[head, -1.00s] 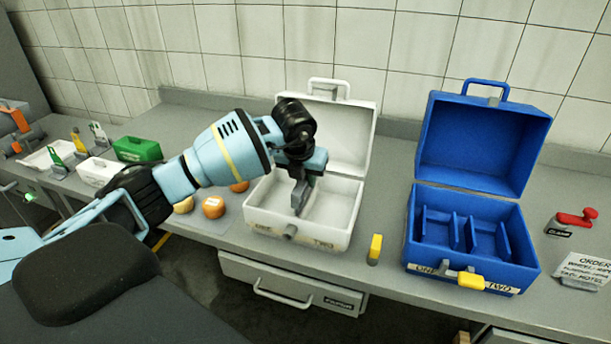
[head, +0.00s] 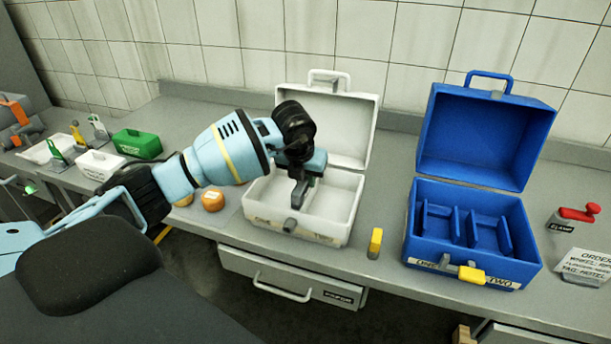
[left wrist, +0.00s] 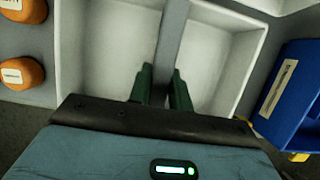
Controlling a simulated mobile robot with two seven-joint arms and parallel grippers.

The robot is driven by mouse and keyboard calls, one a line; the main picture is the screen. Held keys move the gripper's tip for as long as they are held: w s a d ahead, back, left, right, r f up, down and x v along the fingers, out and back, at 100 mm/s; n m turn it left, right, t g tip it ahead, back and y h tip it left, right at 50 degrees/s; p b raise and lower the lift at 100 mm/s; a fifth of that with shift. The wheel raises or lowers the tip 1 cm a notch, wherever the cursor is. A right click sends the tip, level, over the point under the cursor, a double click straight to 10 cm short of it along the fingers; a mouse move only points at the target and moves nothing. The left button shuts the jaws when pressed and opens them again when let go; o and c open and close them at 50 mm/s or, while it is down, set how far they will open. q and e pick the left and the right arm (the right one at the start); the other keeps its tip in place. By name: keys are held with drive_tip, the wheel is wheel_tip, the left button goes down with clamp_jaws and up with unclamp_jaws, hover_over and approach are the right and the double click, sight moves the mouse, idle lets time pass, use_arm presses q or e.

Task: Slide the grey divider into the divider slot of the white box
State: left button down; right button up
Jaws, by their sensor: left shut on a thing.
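The white box (head: 322,237) stands open on the bench, its lid tilted up at the back. My left gripper (head: 299,190) is inside the box opening, pointing down, shut on the grey divider. In the left wrist view the divider (left wrist: 171,50) runs between the two dark green fingers (left wrist: 161,88), with a white compartment floor on each side. It lies along the middle of the box, front to back. The fingers and wrist hide part of it, and I cannot tell whether its lower edge is fully seated. My right gripper is not in view.
An open blue box (head: 410,240) with dividers stands to the right. A red-handled clamp (head: 577,214) and an order card (head: 585,265) are at far right.

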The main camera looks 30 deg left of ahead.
use_arm(q)
drive_tip(key=shift+f, duration=0.2)
drive_tip(key=c, duration=1.2)
unclamp_jaws()
drive_tip(key=v, duration=0.7)
drive_tip(key=shift+s+r, duration=0.2)
drive_tip(key=shift+r, duration=0.15)
